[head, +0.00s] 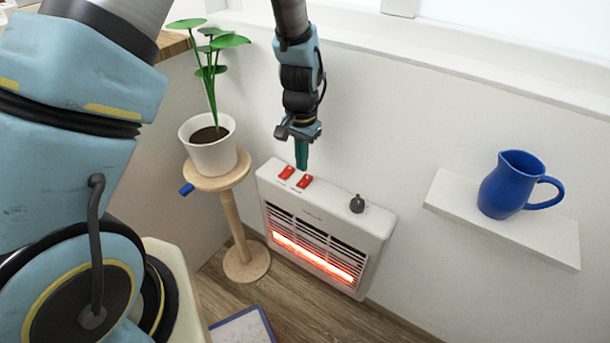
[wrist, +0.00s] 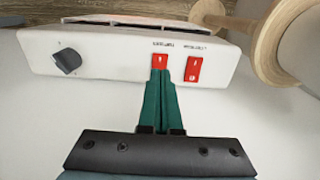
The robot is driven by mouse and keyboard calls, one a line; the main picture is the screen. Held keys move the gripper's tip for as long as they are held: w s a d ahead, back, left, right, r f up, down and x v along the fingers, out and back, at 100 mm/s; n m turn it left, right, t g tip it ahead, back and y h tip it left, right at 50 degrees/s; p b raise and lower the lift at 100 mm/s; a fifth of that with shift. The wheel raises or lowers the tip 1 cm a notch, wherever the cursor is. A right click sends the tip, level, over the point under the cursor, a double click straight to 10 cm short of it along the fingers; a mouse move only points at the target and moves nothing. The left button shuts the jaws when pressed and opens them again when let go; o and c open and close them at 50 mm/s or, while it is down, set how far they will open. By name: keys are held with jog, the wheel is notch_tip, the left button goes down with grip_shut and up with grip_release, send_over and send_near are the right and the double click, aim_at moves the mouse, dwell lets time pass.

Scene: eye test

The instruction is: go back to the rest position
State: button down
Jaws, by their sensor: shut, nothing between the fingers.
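My gripper (head: 301,166) points down just above the top of a white heater (head: 350,225), by its two red switches. Its green fingers are shut together and empty. In the wrist view my gripper (wrist: 160,74) has its fingertips at the edge of one red switch (wrist: 159,61); I cannot tell if they touch it. The other red switch (wrist: 193,69) is beside it, clear of the fingers. A dark knob (head: 357,204) sits at the other end of the heater's top. The heater's bars glow orange-red behind the front grille.
A potted plant (head: 212,156) stands on a round wooden stand (head: 237,225) left of the heater. A blue jug (head: 506,188) stands on a white wall shelf (head: 535,240) at the right. A window ledge runs above. Wall between heater and shelf is clear.

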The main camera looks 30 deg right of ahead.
jog(key=shift+r+p, duration=0.55)
jog(key=shift+r, duration=0.4)
jog(key=w+a+r+n+p, duration=0.2)
jog(key=w+a+r+n, duration=0.1)
jog(key=a+r, duration=0.45)
jog(key=w+a+r+n+p, duration=0.25)
jog(key=a+r, duration=0.35)
jog(key=a, duration=0.3)
jog(key=s+a+r+n+p, duration=0.1)
jog(key=a+r, duration=0.3)
jog(key=a, duration=0.4)
jog(key=s+a+r+n+t+p, duration=0.1)
jog(key=s+a+r+n, duration=0.2)
jog(key=a, duration=0.5)
notch_tip(320, 180, up, 2)
jog(key=shift+s+a+r+n+t, duration=0.15)
jog(key=shift+a+r+n+t, duration=0.15)
jog(key=shift+n, duration=0.45)
